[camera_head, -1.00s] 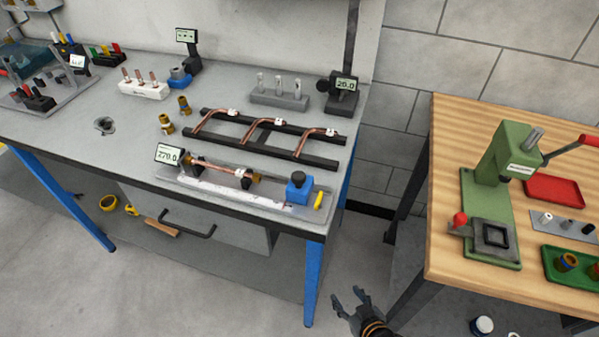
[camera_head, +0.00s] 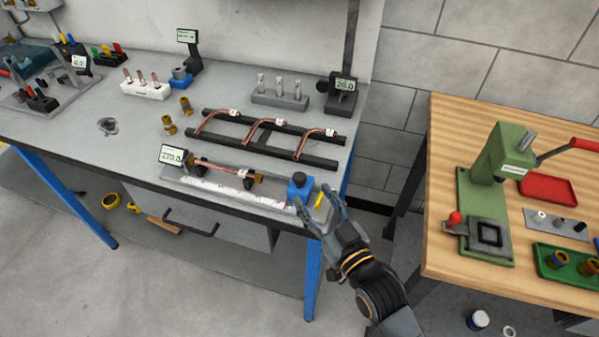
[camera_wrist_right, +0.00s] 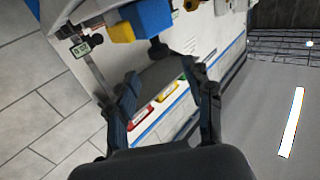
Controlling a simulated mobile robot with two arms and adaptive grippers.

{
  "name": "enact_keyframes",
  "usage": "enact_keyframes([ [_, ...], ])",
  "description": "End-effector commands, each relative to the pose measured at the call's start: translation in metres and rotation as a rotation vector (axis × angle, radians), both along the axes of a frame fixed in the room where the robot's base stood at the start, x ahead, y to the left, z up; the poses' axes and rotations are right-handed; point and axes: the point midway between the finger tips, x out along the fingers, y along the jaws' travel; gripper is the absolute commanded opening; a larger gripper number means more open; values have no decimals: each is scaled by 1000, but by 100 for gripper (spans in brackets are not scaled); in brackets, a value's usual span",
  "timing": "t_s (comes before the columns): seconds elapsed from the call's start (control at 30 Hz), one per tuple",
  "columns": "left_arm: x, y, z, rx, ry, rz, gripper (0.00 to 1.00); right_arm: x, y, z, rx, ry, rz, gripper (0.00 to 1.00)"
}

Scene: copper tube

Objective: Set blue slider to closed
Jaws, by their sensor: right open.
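The blue slider (camera_head: 299,188), a block with a dark knob on top, sits at the right end of the measuring fixture (camera_head: 222,189) on the grey bench. A small yellow piece (camera_head: 319,201) is just right of it. My right gripper (camera_head: 314,196) is open at the slider's front right side, its fingers pointing toward it. In the right wrist view the blue slider (camera_wrist_right: 151,17) and its dark knob (camera_wrist_right: 158,48) are beyond the open fingertips, with no clear grip. A copper tube (camera_head: 217,166) lies along the fixture, left of the slider. My left gripper is not seen.
A black rack (camera_head: 258,151) with several bent copper tubes is behind the fixture. A display (camera_head: 172,155) stands at the fixture's left end. A wooden table (camera_head: 440,190) with a green press (camera_head: 491,200) is at right, across a floor gap.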

Motion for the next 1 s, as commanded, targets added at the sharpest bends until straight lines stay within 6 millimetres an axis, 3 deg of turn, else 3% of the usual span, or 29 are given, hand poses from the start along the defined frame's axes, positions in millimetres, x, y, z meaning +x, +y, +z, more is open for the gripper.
enact_keyframes([
  [0.1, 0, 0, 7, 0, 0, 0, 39, 25, 13, 3, 2, -1, 0, 52],
  [0.33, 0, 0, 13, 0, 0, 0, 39, 57, 29, 1, 0, 1, 0, 52],
  [0.8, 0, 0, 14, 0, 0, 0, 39, 68, 34, -1, -1, 2, 0, 52],
  [1.0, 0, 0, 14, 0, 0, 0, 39, 68, 34, -1, -1, 2, 0, 11],
])
